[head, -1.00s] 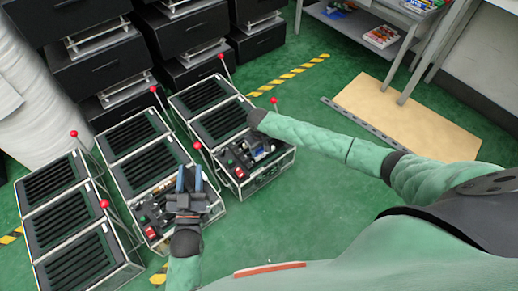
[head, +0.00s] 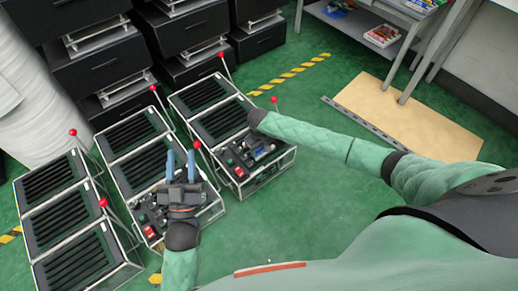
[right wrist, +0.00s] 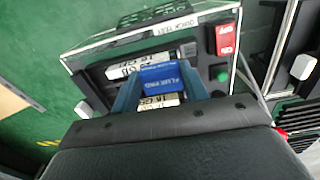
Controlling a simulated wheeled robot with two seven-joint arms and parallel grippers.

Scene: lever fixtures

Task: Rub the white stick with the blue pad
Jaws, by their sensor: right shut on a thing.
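My right gripper (right wrist: 161,88) is shut on the blue pad (right wrist: 160,74), which has white lettering, in the right wrist view. A white stick (right wrist: 127,66) with black print lies on the dark panel beside the pad. Another white printed piece (right wrist: 158,100) shows between the fingers below the pad; I cannot tell if it belongs to the same stick, or if the pad touches it. In the head view the right gripper (head: 262,150) is small over the right-hand panel. My left gripper (head: 181,165) is open, its blue fingers apart, above the middle fixture.
The panel has a red OFF switch (right wrist: 225,40) and a green button (right wrist: 222,74). Several framed fixtures with red-knobbed levers (head: 197,145) stand side by side. Black drawers (head: 188,30) stand behind. Green floor to the right is free around a tan board (head: 405,115).

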